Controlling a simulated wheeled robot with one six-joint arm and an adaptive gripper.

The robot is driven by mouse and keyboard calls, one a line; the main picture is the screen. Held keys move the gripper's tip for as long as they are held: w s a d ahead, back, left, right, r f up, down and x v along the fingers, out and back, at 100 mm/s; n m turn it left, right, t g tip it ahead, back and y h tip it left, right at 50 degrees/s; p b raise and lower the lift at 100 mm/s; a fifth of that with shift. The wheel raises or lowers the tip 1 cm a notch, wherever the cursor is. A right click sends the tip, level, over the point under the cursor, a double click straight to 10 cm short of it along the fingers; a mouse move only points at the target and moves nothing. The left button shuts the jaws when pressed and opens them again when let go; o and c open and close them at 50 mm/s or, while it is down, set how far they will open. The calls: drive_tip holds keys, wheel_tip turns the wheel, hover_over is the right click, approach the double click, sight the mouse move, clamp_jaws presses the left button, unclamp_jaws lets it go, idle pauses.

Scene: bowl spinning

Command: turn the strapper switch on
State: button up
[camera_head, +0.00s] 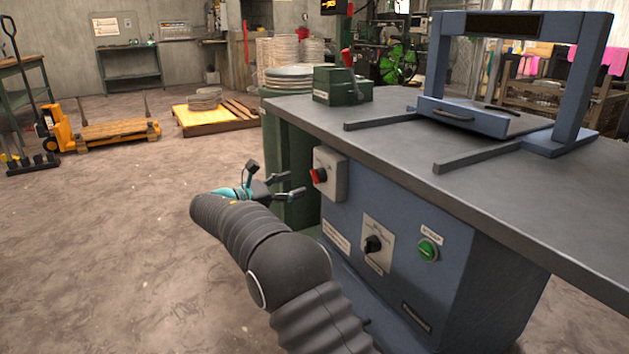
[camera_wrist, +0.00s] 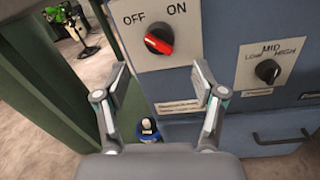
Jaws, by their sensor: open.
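The strapper switch is a red and black rotary knob (camera_wrist: 159,41) on a grey box marked OFF and ON. In the wrist view its red end points down and right; I cannot tell which mark it is set to. In the head view the switch box (camera_head: 329,173) sits on the front of the blue strapper (camera_head: 465,262), at its left end. My gripper (camera_head: 294,186) is open and empty, to the left of the switch box. In the wrist view my open gripper (camera_wrist: 160,80) has its fingers below the knob, one to each side, apart from it.
A black LOW-MID-HIGH dial (camera_wrist: 267,71) and a green button (camera_head: 427,250) are to the right of the switch. The grey tabletop (camera_head: 400,125) overhangs the panel. A green cabinet (camera_head: 287,165) stands close on the left.

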sight(314, 180)
drive_tip(key=x, duration=0.7)
drive_tip(key=shift+w+d, duration=0.15)
drive_tip(key=shift+d, duration=0.05)
drive_tip(key=c, duration=1.1)
